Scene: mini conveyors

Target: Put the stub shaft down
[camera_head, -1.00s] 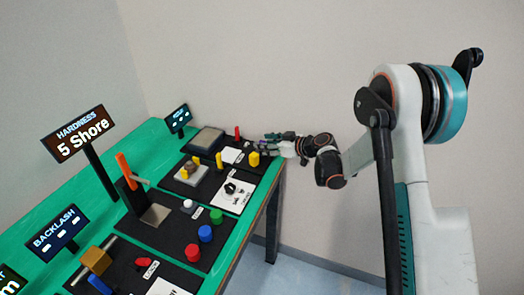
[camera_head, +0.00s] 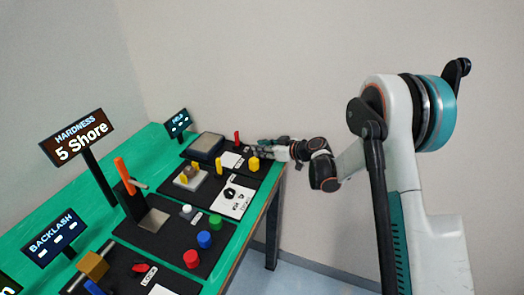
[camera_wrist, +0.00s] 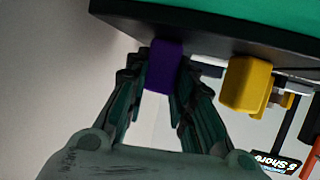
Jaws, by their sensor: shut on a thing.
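The stub shaft, seen as a purple block-like piece (camera_wrist: 163,66), is between the two fingertips of my gripper (camera_wrist: 160,80) in the wrist view. The fingers press on both its sides, so the gripper is shut on it. Its upper end in the picture meets the dark board edge (camera_wrist: 205,33); I cannot tell if they touch. In the head view my gripper (camera_head: 260,150) is low over the far right end of the green table, and the shaft there is too small to make out.
A yellow piece (camera_wrist: 247,86) stands close to the right of the shaft in the wrist view. In the head view, a yellow piece (camera_head: 253,164) and a red piece (camera_head: 237,140) stand near my gripper. A grey-topped box (camera_head: 207,145) lies left of it.

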